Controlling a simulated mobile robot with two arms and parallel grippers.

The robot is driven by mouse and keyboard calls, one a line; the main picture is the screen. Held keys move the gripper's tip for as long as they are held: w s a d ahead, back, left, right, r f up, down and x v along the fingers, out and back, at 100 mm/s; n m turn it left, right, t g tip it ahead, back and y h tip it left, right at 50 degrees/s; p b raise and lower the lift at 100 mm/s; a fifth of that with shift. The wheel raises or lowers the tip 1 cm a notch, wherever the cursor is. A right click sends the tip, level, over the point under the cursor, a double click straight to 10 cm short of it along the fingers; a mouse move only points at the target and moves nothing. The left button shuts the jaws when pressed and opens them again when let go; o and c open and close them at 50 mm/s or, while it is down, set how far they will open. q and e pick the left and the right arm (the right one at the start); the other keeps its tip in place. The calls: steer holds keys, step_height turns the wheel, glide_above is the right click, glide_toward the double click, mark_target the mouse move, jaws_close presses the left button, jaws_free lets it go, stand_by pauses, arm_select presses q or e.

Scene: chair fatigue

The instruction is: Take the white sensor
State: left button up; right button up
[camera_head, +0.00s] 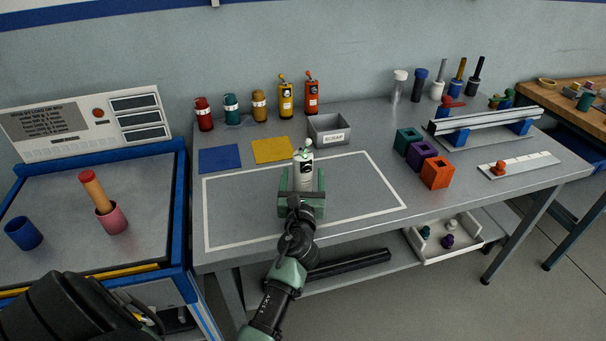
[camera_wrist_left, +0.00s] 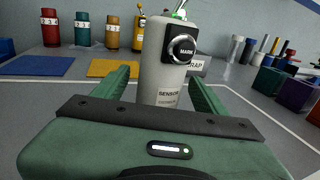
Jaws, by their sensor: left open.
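The white sensor (camera_head: 303,168) is an upright whitish cylinder with a green-and-white top. It stands inside the white outlined rectangle on the grey bench. In the left wrist view the sensor (camera_wrist_left: 163,80) shows a black block with a round "MARK" knob and a "SENSOR" label. My green left gripper (camera_head: 302,182) is open, with one finger on each side of the sensor. In the wrist view a gap shows between the left finger and the sensor; the right finger looks closer, and I cannot tell whether it touches. My right gripper is not in view.
Behind the sensor are a grey SCRAP bin (camera_head: 329,129), a yellow mat (camera_head: 272,150), a blue mat (camera_head: 219,159) and several coloured bottles (camera_head: 285,97). Teal, purple and orange blocks (camera_head: 437,173) and a rail (camera_head: 485,127) stand to the right. The outlined area around the sensor is clear.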

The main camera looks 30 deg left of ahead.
arm_select(q)
steer(key=c, duration=1.6)
steer(key=shift+o, duration=0.2)
steer(key=shift+r, duration=0.1)
